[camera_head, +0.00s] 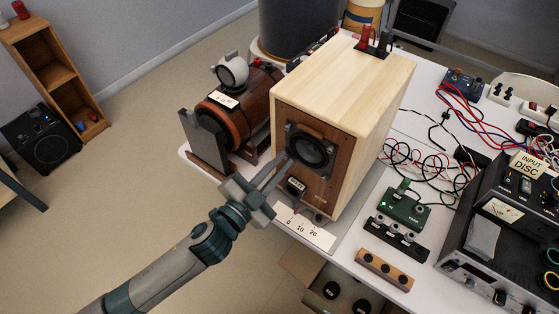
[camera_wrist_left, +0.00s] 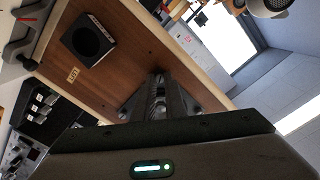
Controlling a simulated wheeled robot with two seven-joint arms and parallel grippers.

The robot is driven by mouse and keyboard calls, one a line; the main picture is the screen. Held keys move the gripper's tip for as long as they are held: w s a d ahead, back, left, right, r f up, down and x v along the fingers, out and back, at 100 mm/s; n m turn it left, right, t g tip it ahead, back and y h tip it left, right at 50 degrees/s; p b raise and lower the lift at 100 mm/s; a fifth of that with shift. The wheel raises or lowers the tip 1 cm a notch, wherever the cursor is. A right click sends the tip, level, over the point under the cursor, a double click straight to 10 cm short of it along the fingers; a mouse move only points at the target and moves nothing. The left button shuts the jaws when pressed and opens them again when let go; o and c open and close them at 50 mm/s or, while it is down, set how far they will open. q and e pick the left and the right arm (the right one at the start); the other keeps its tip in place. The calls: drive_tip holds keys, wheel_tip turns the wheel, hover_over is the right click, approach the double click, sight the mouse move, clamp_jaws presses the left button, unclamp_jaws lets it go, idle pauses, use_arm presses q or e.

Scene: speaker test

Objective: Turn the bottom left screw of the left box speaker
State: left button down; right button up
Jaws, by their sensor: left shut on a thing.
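The box speaker (camera_head: 345,85) is a pale wooden box with a brown front panel (camera_head: 281,118) and a dark round driver (camera_head: 312,150). My left gripper (camera_head: 284,168) reaches from the lower left to the lower left part of this panel. My right gripper is not in view.
A brown cylindrical device (camera_head: 228,118) stands close left of the speaker. A white scale card (camera_head: 304,228) lies in front. Right of it are a green box (camera_head: 404,208), tangled cables (camera_head: 415,160) and a black amplifier (camera_head: 500,215). An open carton (camera_head: 300,268) is below the table edge.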

use_arm(q)
drive_tip(key=m+p, duration=0.1)
drive_tip(key=m, duration=0.1)
drive_tip(key=shift+r+m, duration=0.1)
drive_tip(key=shift+m, duration=0.2)
drive_tip(key=shift+m+p, duration=0.75)
drive_tip(key=shift+m, duration=0.85)
drive_tip(key=c, duration=1.8)
unclamp_jaws()
